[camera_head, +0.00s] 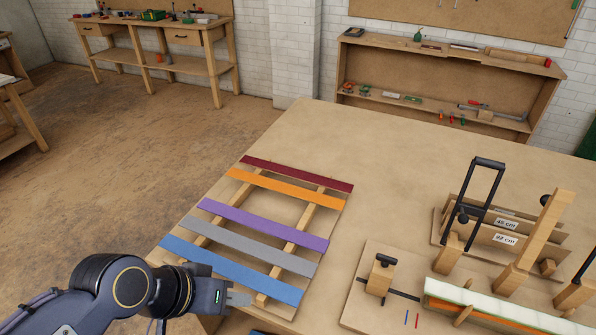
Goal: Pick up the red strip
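The red strip (297,174) is dark red and lies at the far end of a wooden rack (285,245) on the table. It lies across the rack's two rails. My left gripper (239,298) is at the near end of the rack, beside the blue strip (232,270). It is well away from the red strip, with the other strips between them. The finger gap is too small to make out. My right gripper is not in view.
Orange (272,188), purple (262,224) and grey (248,246) strips lie on the rack between red and blue. A jig with clamps (379,275) and a divided holder (500,232) stand at right. The table (390,165) beyond the rack is clear.

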